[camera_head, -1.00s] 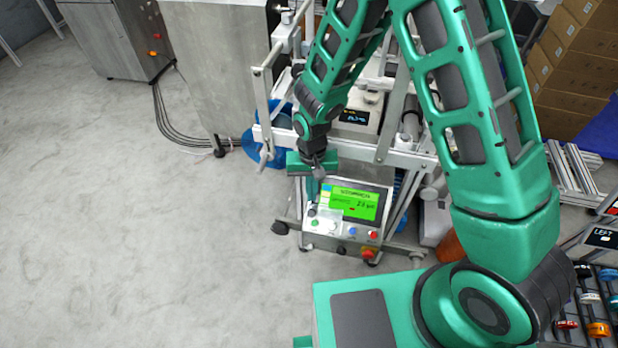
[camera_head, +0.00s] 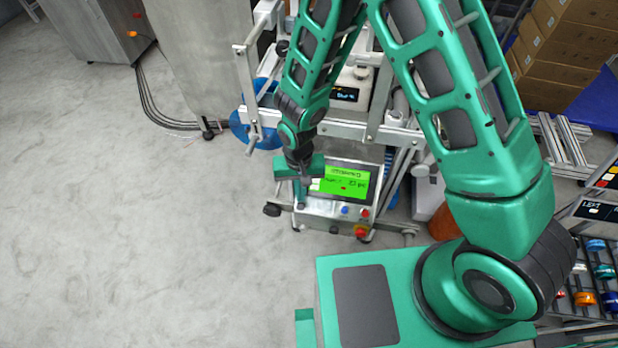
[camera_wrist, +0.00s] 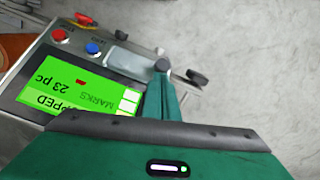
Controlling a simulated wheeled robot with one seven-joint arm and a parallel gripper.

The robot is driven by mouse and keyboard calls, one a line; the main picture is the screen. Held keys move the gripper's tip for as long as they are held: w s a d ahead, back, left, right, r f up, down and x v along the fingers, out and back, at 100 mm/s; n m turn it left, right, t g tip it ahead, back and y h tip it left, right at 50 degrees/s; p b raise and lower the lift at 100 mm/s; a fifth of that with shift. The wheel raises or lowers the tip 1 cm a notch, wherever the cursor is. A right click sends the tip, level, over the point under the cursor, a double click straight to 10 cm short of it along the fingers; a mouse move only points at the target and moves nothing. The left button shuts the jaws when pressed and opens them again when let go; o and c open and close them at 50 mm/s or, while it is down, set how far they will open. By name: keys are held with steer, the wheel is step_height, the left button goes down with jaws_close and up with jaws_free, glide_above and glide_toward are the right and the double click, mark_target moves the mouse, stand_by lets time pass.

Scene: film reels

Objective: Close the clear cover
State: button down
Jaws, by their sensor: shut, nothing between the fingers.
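The control panel (camera_head: 318,205) has a lit green screen (camera_head: 345,182), also in the wrist view (camera_wrist: 75,92). A pale, see-through piece that looks like the clear cover (camera_wrist: 125,62) lies beside the blue button (camera_wrist: 93,48) in the wrist view. I cannot tell its exact tilt. My gripper (camera_head: 301,205) is at the panel's left end in the head view, pointing down. In the wrist view its shut, empty fingertips (camera_wrist: 162,66) are right beside the cover's end; whether they touch it is unclear. My gripper hides part of the panel's left side.
A red button (camera_head: 365,213) and a red-and-yellow stop knob (camera_head: 360,231) are at the panel's right. A metal frame machine (camera_head: 345,125) stands behind. A rack of coloured reels (camera_head: 597,270) is at the lower right. The floor (camera_head: 130,240) at the left is clear.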

steer(key=shift+s+f, duration=0.25)
steer(key=shift+s, duration=0.1)
steer(key=shift+a, duration=0.1)
steer(key=w+r, duration=0.3)
steer(key=shift+w+r, duration=0.1)
steer(key=shift+w, duration=0.2)
step_height(320, 180, up, 10)
steer(key=shift+w, duration=0.15)
